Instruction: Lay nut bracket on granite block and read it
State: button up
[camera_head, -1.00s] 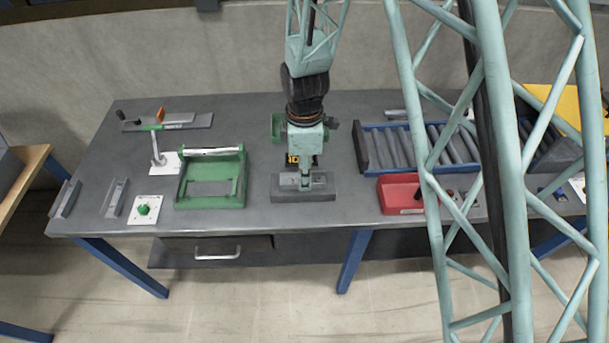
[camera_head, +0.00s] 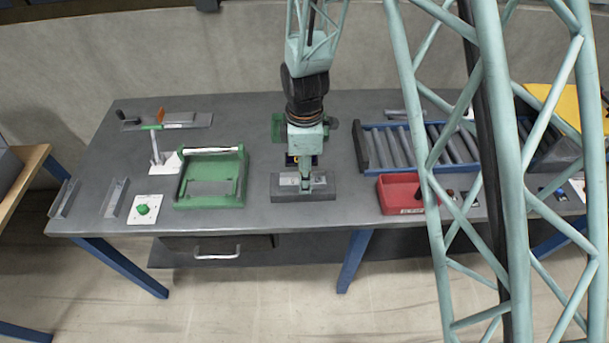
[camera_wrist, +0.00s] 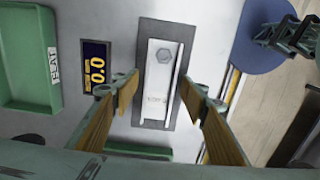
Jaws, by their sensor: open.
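The nut bracket (camera_wrist: 159,82), a pale metal channel with a hex nut near one end and small lettering near the other, lies flat on the dark granite block (camera_wrist: 145,32) in the wrist view. The block (camera_head: 325,193) stands near the table's front edge in the head view. My gripper (camera_wrist: 165,93) is open, with one tan-padded finger on each side of the bracket and gaps between. In the head view my gripper (camera_head: 305,184) is over the block and hides part of the bracket. A display (camera_wrist: 97,68) beside the block shows 0.0 in yellow digits.
A green tray (camera_head: 240,184) stands left of the block, and a red bin (camera_head: 399,196) stands right. A roller rack (camera_head: 405,146) is behind the bin. A green knob on a white plate (camera_head: 143,209) and a stand (camera_head: 157,145) are farther left.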

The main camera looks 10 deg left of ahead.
jog(key=shift+r, duration=0.2)
notch_tip(320, 180, up, 12)
jog(key=shift+p, duration=0.4)
dwell(0.5)
dwell(1.4)
